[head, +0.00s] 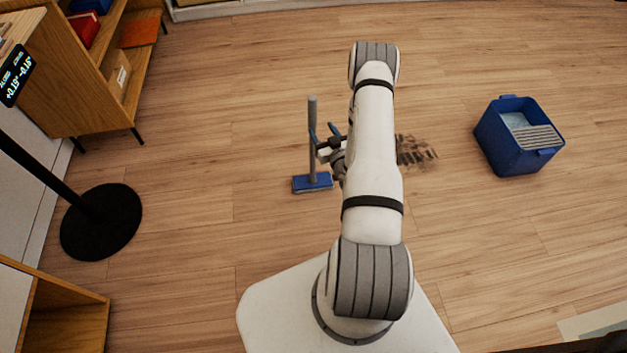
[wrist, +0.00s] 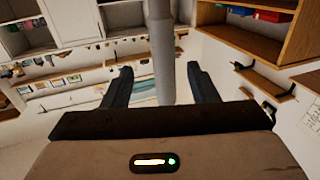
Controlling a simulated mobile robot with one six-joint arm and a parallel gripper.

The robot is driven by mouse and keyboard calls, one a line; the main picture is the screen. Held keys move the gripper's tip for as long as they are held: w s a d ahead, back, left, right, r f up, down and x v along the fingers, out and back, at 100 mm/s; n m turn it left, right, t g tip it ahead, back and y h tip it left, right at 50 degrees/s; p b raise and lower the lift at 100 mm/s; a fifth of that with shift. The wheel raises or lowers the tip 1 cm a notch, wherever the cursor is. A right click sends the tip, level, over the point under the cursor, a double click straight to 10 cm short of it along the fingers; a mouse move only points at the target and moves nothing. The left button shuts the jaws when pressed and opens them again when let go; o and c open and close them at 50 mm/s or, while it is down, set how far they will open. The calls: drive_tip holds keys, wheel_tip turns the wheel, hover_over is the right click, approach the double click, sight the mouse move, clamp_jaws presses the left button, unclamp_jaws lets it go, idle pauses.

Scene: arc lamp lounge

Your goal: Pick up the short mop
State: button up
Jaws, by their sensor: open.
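The short mop stands upright on the wooden floor in the head view, with a grey handle (head: 312,108) and a flat blue head (head: 312,183). My gripper (head: 322,140) is at the handle, a little above the mop head, with its two fingers apart. In the wrist view the grey handle (wrist: 166,60) rises between the two dark fingers of my gripper (wrist: 160,85). Gaps show on both sides of the handle, so the fingers are not closed on it. The mop head is out of the wrist view.
A blue bucket (head: 518,138) with a grey slatted wringer stands to the right. A dark patch of dirt (head: 415,151) lies on the floor right of my arm. A black lamp base (head: 101,222) and wooden shelves (head: 85,75) stand at left.

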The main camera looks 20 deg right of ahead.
sight(314, 119)
drive_tip(key=w, duration=0.2)
drive_tip(key=w+b, duration=0.1)
drive_tip(key=w, duration=0.4)
drive_tip(key=shift+w+a+r+b, duration=0.15)
drive_tip(key=shift+w+r+b, duration=0.1)
drive_tip(key=shift+r+b, duration=0.1)
drive_tip(key=shift+c, duration=0.3)
drive_tip(key=c, duration=1)
drive_tip(key=shift+o, duration=0.2)
